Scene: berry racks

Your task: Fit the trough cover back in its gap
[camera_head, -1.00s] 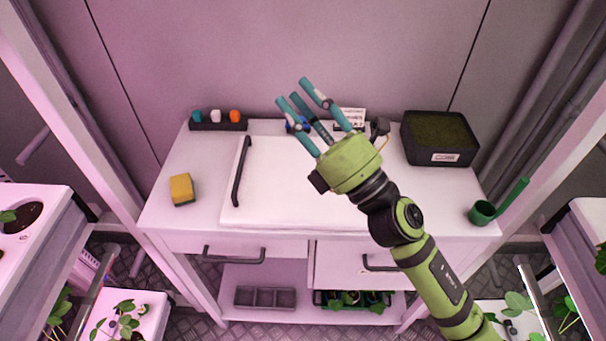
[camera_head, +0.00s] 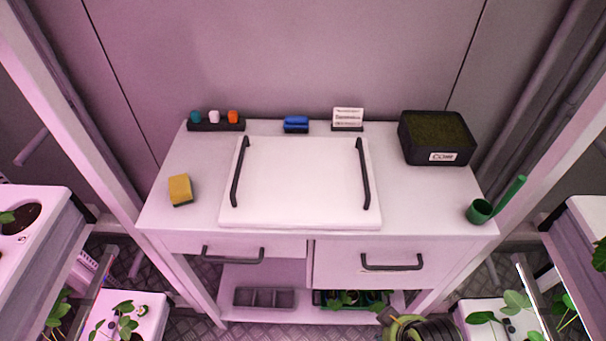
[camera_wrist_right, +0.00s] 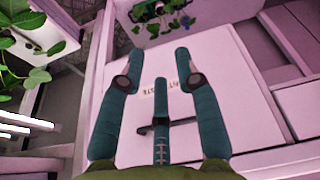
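A flat white panel (camera_head: 300,180) with two black handles lies on top of the white bench. No part is marked as the trough cover, and I cannot tell whether this panel is it; I see no clear gap for it. My right gripper (camera_wrist_right: 157,72) shows in the right wrist view with its teal fingers spread and nothing between them. Beyond them is a white surface (camera_wrist_right: 205,75) with small lettering and a dark bar like a handle. In the head view only part of my right arm shows at the bottom edge. My left gripper is out of view.
On the bench (camera_head: 430,205) are a yellow sponge (camera_head: 180,189), a dark soil box (camera_head: 438,137), a green scoop (camera_head: 481,211), a blue item (camera_head: 296,124) and a small sign (camera_head: 348,118). White plant troughs (camera_head: 60,212) flank it. A grey divided tray (camera_head: 265,297) sits on the lower shelf.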

